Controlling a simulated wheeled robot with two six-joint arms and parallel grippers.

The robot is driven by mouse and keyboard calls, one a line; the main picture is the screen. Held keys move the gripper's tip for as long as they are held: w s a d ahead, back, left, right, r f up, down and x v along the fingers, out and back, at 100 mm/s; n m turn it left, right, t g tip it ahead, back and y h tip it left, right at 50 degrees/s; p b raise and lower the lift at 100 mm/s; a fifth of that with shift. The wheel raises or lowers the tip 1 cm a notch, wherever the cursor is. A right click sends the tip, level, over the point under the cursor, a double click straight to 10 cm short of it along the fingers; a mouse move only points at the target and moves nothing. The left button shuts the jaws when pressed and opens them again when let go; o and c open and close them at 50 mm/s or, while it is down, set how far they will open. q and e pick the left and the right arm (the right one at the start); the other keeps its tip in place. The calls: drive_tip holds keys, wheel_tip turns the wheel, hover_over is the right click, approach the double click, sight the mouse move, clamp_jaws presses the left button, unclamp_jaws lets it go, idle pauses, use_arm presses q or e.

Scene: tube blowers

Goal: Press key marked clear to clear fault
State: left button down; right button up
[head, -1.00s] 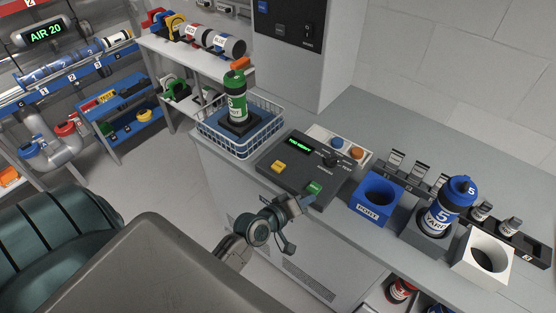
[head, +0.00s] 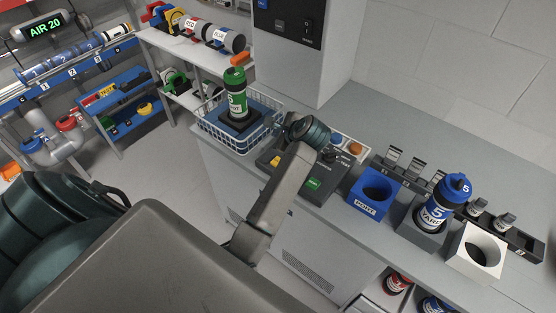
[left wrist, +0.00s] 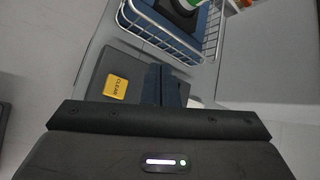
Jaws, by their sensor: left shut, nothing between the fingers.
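The yellow key marked CLEAR (left wrist: 115,88) shows plainly in the left wrist view, on a dark console (left wrist: 93,72). In the head view the yellow key (head: 275,160) shows beside my arm, on the left part of the console (head: 325,192). A green key (head: 314,184) is on the console nearer its front. My left gripper (left wrist: 164,76) is shut and empty, its dark fingers just right of the CLEAR key in the wrist view; contact cannot be seen. In the head view my arm hides the console's display and most of the gripper. My right gripper is not in view.
A wire basket (head: 208,133) with a green bottle (head: 236,92) stands left of the console, close to my left gripper. A blue holder (head: 366,205), a blue bottle (head: 436,212) and a white holder (head: 460,258) stand to the right.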

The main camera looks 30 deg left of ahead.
use_arm(q)
drive_tip(key=shift+s+d+f+n+h, duration=0.2)
drive_tip(key=shift+d+n+h, duration=0.1)
drive_tip(key=shift+d+h, duration=0.15)
drive_tip(key=shift+w, duration=0.1)
wheel_tip(320, 180, down, 8)
drive_tip(key=b, duration=0.3)
drive_tip(key=shift+r+b, duration=0.15)
drive_tip(key=shift+b, duration=0.25)
drive_tip(key=shift+f+b, duration=0.55)
idle(0.5)
